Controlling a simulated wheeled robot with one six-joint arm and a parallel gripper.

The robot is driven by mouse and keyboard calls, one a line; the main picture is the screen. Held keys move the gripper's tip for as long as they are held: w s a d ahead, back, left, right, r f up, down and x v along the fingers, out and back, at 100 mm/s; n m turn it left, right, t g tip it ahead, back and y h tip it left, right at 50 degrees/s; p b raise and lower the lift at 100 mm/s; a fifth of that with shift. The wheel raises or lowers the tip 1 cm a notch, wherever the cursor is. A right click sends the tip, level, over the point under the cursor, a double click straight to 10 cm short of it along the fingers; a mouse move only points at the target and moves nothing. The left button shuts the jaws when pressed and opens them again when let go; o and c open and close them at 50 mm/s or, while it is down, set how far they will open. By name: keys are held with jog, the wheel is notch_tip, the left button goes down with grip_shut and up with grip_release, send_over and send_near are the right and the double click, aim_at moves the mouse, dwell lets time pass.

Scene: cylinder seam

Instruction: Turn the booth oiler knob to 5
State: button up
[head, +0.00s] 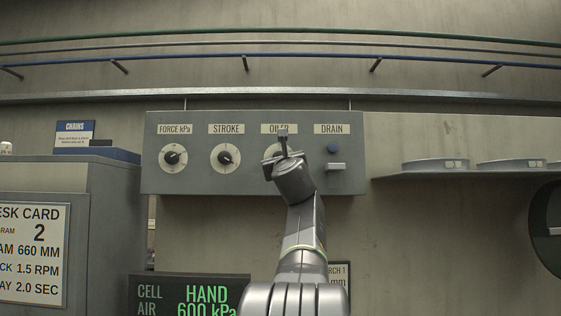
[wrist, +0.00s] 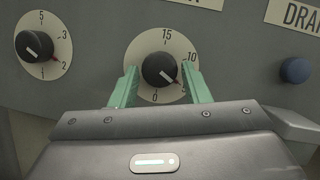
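The oiler knob (wrist: 160,70) is black on a round cream dial in the wrist view. Its dial reads 15 at top, 10 at right and 0 at bottom.
The grey panel (head: 200,120) also carries the force knob (head: 172,157), the stroke knob (head: 225,157), a blue drain button (head: 333,148) and a pale lever (head: 335,167). The stroke dial is left of my fingers. A shelf (head: 440,173) juts out at right.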

jog(key=shift+o, duration=1.1)
jog(key=b+v, duration=0.6)
jog(key=v, duration=0.8)
jog(key=shift+w, duration=0.2)
jog(key=p+x, duration=0.6)
jog(key=x, duration=0.7)
jog(key=shift+w, duration=0.3)
